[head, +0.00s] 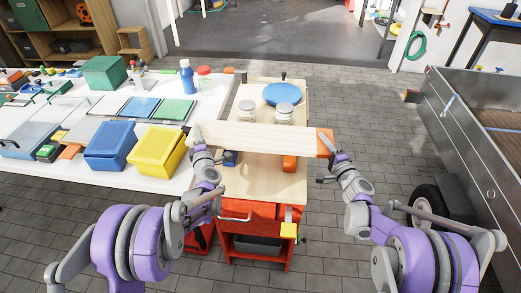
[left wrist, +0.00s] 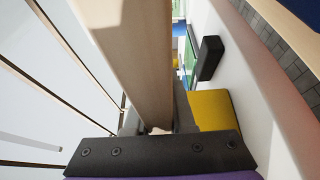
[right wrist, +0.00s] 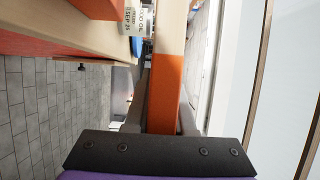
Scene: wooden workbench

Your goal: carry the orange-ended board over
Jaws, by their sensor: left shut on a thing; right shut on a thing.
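The pale wooden board (head: 262,138) has an orange right end (head: 325,143) and spans crosswise above the wooden-topped workbench (head: 262,184). My left gripper (head: 199,147) is shut on its left, plain end; the board also shows in the left wrist view (left wrist: 138,65). My right gripper (head: 335,158) is shut on the orange end, which fills the middle of the right wrist view (right wrist: 166,90). The board looks about level. It hides part of the bench top behind it.
Two glass jars (head: 284,113) and a blue plate (head: 282,94) stand on the bench behind the board. An orange block (head: 290,162) lies under it. A white table (head: 60,170) with blue (head: 108,146) and yellow crates (head: 157,150) adjoins at left. A metal-sided trailer (head: 460,130) stands right.

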